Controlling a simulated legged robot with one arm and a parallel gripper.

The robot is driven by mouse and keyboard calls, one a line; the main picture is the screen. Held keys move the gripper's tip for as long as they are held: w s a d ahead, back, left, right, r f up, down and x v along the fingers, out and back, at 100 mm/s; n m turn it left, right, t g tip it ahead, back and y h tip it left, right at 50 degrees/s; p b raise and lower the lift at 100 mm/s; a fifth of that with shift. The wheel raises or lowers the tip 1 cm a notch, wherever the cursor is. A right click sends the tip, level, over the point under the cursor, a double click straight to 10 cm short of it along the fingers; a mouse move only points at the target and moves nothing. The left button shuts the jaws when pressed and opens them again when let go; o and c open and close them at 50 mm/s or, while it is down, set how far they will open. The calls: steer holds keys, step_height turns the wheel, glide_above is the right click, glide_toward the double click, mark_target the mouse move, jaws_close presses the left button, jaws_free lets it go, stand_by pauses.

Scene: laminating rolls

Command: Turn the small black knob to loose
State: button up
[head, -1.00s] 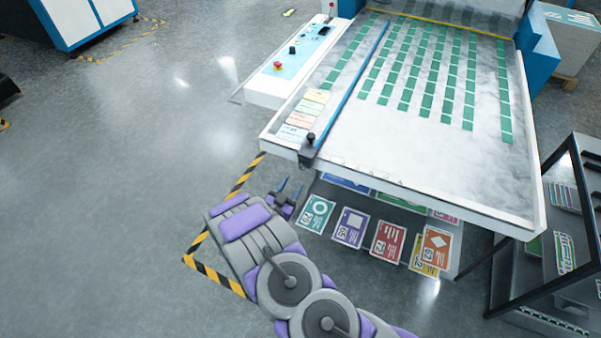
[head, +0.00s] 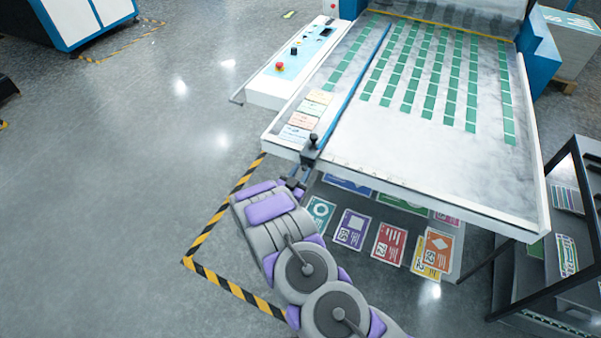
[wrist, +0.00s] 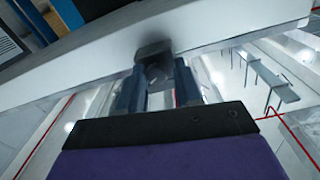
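The small black knob (head: 313,139) stands upright on a dark clamp (head: 308,155) at the near end of the long blue rail (head: 352,88), at the front edge of the white table. My gripper (head: 300,180) is just below and in front of the clamp in the head view. In the wrist view, the two dark blue fingers of my gripper (wrist: 157,85) are apart, with a dark block (wrist: 155,52) on the white table edge between and beyond their tips. I cannot tell whether they touch it. The knob's top is not clear in the wrist view.
The white table (head: 420,180) carries rows of green cards. A control panel (head: 290,65) with a red button and a black knob is at its left. A shelf (head: 400,195) with coloured cards lies beneath. A dark rack (head: 560,240) stands right.

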steer(key=shift+d, duration=0.25)
jaws_close()
steer(key=shift+r+m, duration=0.1)
steer(key=shift+m, duration=0.5)
steer(key=shift+o, duration=1.5)
jaws_free()
steer(key=shift+a, duration=0.1)
steer(key=p+v, duration=0.1)
steer(key=v, duration=1.6)
steer(key=shift+p, duration=0.4)
steer(key=shift+a, duration=0.1)
